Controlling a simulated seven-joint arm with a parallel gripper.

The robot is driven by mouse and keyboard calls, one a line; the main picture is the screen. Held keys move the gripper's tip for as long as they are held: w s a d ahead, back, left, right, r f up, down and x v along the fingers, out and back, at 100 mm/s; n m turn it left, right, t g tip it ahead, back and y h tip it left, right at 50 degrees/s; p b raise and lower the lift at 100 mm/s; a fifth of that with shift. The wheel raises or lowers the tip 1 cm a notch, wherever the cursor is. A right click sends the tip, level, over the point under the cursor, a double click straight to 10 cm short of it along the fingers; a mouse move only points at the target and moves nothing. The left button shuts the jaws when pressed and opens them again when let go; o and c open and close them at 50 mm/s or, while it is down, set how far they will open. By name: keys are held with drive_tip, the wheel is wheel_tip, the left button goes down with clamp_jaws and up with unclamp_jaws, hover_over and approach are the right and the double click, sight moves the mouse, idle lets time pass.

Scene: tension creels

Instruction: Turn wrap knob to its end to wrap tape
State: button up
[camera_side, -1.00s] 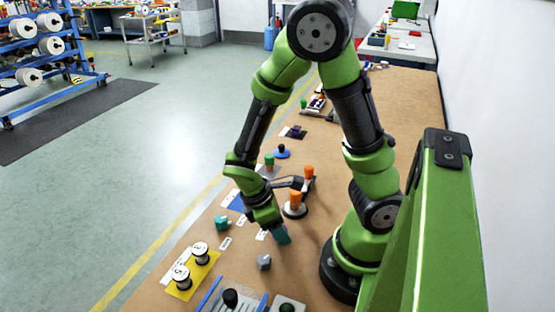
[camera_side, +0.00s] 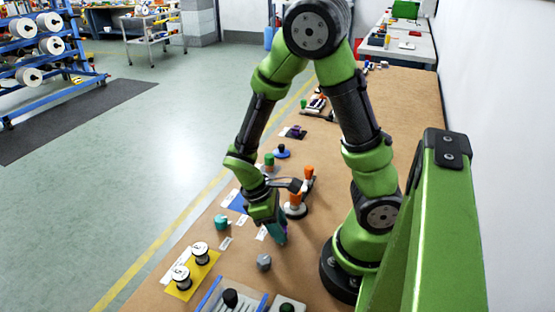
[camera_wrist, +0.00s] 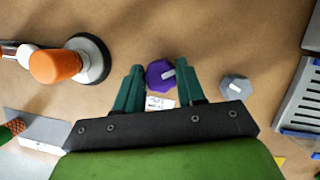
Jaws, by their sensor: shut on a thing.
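A purple faceted knob (camera_wrist: 157,74) with a white pointer stripe stands on the brown table in the wrist view. The teal fingers of my gripper (camera_wrist: 158,66) are on either side of it, shut on it. A small white label (camera_wrist: 160,103) lies at its near side, its print too small to read. In the side view my gripper (camera_side: 279,233) points down at the table, and its hand and fingers hide the purple knob. I cannot read which knob is named wrap.
A grey knob (camera_side: 264,261) stands close by, also in the wrist view (camera_wrist: 236,88). An orange-topped post on a round base (camera_side: 295,207) is near my forearm. A teal knob (camera_side: 221,222), a yellow plate with spools (camera_side: 206,272) and a slotted panel (camera_wrist: 297,100) stand around.

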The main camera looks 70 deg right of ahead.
drive_tip(key=m+y, duration=0.1)
drive_tip(key=m, duration=0.3)
drive_tip(key=shift+d+m+y, duration=0.1)
drive_tip(key=shift+m+y, duration=1)
drive_tip(key=shift+m, duration=1.2)
drive_tip(key=o, duration=1.1)
drive_tip(key=shift+c, duration=0.2)
drive_tip(key=shift+r, duration=0.1)
drive_tip(key=v, duration=1.6)
drive_tip(key=shift+d+r, duration=0.25)
drive_tip(key=shift+r, duration=0.15)
drive_tip(key=shift+w, duration=0.1)
